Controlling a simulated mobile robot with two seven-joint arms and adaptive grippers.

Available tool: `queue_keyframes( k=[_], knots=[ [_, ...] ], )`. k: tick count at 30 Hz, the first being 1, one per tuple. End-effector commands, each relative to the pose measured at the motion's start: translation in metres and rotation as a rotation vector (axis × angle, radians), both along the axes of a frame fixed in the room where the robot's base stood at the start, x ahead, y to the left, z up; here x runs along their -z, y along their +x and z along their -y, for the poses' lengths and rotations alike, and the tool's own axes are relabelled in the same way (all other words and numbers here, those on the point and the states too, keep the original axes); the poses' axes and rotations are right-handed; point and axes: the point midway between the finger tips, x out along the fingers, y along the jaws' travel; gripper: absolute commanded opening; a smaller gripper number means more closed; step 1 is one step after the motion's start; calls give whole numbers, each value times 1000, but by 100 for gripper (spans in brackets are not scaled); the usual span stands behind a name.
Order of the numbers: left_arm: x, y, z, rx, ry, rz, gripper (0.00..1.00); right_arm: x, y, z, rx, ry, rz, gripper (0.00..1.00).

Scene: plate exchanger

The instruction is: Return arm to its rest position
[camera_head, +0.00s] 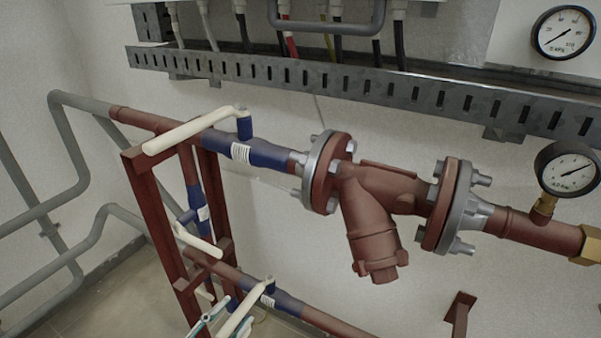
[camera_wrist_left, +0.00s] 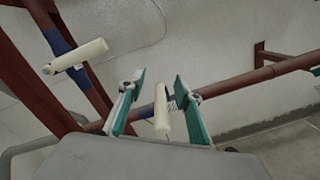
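My left gripper (camera_head: 230,314) shows at the bottom edge of the head view, with teal-lined fingers on either side of the lower valve's cream handle (camera_head: 240,312). In the left wrist view the gripper (camera_wrist_left: 158,88) is open, its two fingers apart. The cream handle (camera_wrist_left: 161,112) shows between them, with gaps on both sides, so it does not look clamped. The lower valve's blue body (camera_head: 287,303) is partly visible beside the handle. Most of my left arm is out of the head view. My right gripper is in neither view.
A dark red pipe frame (camera_head: 160,235) stands close to the left gripper. Above are a middle valve handle (camera_head: 198,240), an upper valve handle (camera_head: 190,130) and a flanged strainer (camera_head: 375,225). Grey pipes (camera_head: 70,190) run at the left. Bare wall (camera_head: 290,255) lies behind.

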Motion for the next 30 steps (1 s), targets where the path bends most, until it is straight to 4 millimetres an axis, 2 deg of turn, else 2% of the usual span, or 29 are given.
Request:
queue_keyframes(
  k=[1, 3, 6, 9, 14, 17, 21, 25, 30],
  knots=[
    [-28, 1, 3, -7, 100, 86, 34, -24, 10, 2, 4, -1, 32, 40],
    [-43, -4, 7, -16, 283, 193, 34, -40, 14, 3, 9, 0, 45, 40],
    [-55, -12, 10, -32, 584, 339, 34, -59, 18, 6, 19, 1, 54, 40],
    [-57, -21, 8, -35, 887, 451, 34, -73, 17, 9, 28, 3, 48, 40],
    [-43, -40, -4, 12, 1368, 573, 34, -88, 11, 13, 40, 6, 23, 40],
    [-27, -59, -17, 93, 1671, 624, 34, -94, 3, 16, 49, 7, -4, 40],
    [2, -95, -42, 283, 2048, 672, 34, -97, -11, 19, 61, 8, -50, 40],
    [24, -129, -64, 488, 2296, 706, 34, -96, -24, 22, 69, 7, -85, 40],
    [42, -157, -82, 672, 2453, 739, 34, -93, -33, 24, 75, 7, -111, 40]
  ],
)
